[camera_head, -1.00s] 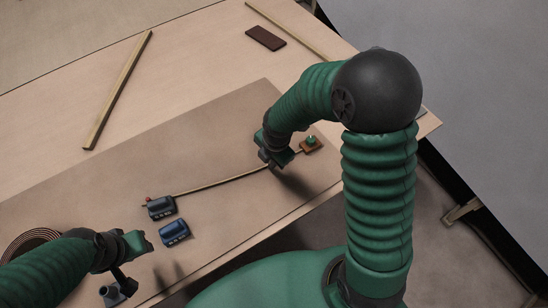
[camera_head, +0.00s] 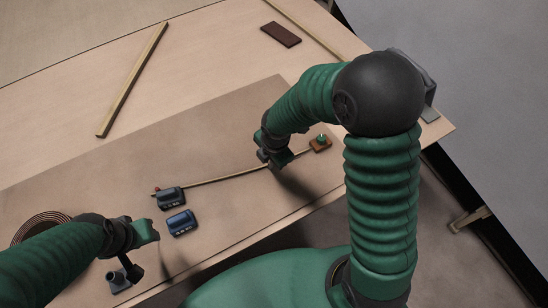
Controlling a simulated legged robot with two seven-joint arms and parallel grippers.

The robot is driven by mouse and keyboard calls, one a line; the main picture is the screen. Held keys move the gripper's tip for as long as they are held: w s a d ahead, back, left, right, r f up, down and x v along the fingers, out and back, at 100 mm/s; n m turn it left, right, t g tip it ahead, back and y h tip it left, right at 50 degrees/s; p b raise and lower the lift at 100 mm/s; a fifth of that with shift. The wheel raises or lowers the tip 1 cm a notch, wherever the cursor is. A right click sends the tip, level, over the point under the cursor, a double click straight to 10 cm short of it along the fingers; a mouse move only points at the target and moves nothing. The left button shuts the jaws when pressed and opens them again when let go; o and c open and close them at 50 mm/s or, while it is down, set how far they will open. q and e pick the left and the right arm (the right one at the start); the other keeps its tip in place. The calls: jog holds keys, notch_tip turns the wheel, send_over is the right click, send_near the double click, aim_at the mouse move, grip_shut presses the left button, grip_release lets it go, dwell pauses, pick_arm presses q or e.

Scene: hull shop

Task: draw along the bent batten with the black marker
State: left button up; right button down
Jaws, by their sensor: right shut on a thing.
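The thin wooden batten (camera_head: 225,179) lies in a slight curve across the brown sheet (camera_head: 225,130). A dark weight (camera_head: 170,199) sits at its left end, and a brown block with a green knob (camera_head: 320,145) at its right end. My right gripper (camera_head: 273,160) is low over the batten, nearer the right end. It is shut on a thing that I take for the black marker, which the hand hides. No drawn line can be made out. My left gripper (camera_head: 148,231) is at the lower left, apart from the batten; its jaw gap is unclear.
A blue weight (camera_head: 181,223) lies beside the dark one. A small dark stand (camera_head: 119,282) is below my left gripper, and a brown coil (camera_head: 36,226) is left of it. A wooden strip (camera_head: 132,80) and a dark brown slab (camera_head: 281,35) lie farther back.

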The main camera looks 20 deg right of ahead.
jog(key=shift+a, duration=0.2)
jog(key=shift+a, duration=1.15)
jog(key=shift+w+a, duration=0.1)
jog(key=shift+w+a+p, duration=0.15)
jog(key=shift+a, duration=1.35)
jog(key=shift+w+a+p, duration=0.15)
jog(key=shift+a+p, duration=0.05)
jog(key=shift+a, duration=1.35)
jog(key=shift+w+a+p, duration=0.15)
jog(key=shift+a, duration=1.35)
jog(key=shift+w+a, duration=0.2)
jog(key=shift+a, duration=1.1)
jog(key=shift+a, duration=0.1)
jog(key=shift+w+a+p, duration=0.15)
jog(key=shift+a+p, duration=0.1)
jog(key=shift+a, duration=0.65)
jog(key=shift+w+a+p, duration=0.1)
jog(key=shift+a+p, duration=0.15)
jog(key=shift+a, duration=0.65)
jog(key=shift+a, duration=0.1)
jog(key=shift+w+a, duration=0.1)
jog(key=shift+a, duration=0.45)
